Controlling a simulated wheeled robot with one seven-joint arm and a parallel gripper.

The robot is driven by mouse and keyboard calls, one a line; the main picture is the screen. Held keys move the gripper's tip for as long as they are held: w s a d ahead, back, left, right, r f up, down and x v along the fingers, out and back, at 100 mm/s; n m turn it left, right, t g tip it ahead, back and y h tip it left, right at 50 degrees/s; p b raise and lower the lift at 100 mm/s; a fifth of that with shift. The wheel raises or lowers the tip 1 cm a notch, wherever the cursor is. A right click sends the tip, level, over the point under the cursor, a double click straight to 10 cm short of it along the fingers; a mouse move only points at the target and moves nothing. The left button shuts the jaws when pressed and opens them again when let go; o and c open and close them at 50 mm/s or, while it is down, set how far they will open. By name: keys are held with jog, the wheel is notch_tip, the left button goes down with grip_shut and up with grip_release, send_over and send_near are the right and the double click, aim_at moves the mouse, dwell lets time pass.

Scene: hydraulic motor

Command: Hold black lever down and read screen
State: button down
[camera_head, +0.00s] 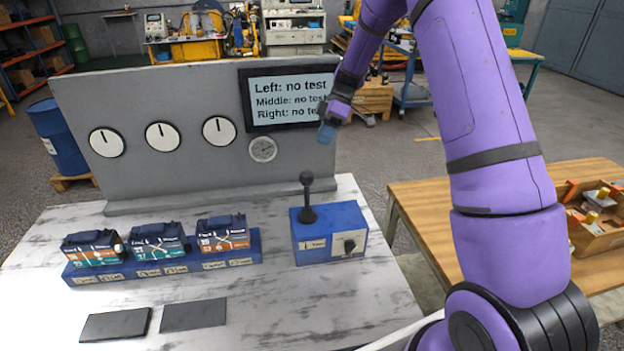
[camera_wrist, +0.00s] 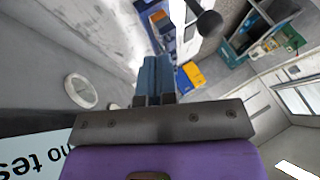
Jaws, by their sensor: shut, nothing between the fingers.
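The black lever (camera_head: 307,198) stands upright on a blue box (camera_head: 331,228) on the marble-topped table. Its round knob (camera_wrist: 209,24) shows at the top of the wrist view. The screen (camera_head: 289,97) on the grey panel reads "Left: no test", "Middle: no test" and "Right: no te", its right end hidden by my arm. Part of the screen (camera_wrist: 30,158) shows upside down in the wrist view. My gripper (camera_head: 326,134) is shut and empty, in front of the screen's lower right corner, above the lever and apart from it. Its blue fingers (camera_wrist: 153,75) are together.
Three labelled modules (camera_head: 158,241) sit in a blue rack left of the lever box. Two dark plates (camera_head: 194,314) lie in front. The panel (camera_head: 185,185) carries three white dials and a small gauge (camera_head: 263,149). A wooden table (camera_head: 420,215) stands at right.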

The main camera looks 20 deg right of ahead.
aim_at(307, 190)
jog(key=s+a+f, duration=0.6)
jog(key=f, duration=0.2)
jog(key=shift+s+a, duration=0.35)
jog(key=shift+a, duration=0.05)
jog(key=shift+r, duration=0.1)
dwell(0.4)
jog(key=shift+s+a+n+t+h, duration=0.2)
jog(key=shift+s+t, duration=0.4)
jog(key=shift+s, duration=0.3)
jog(key=shift+s+a+n+t+h, duration=0.15)
jog(key=shift+s+t, duration=0.45)
jog(key=shift+s, duration=0.3)
jog(key=shift+s+a+n+t+h, duration=0.1)
jog(key=shift+s+a+n+t, duration=0.1)
jog(key=shift+s+t, duration=0.55)
jog(key=shift+s+a+f+g, duration=0.15)
jog(key=shift+s+f+g, duration=0.1)
jog(key=shift+s, duration=0.15)
dwell(0.7)
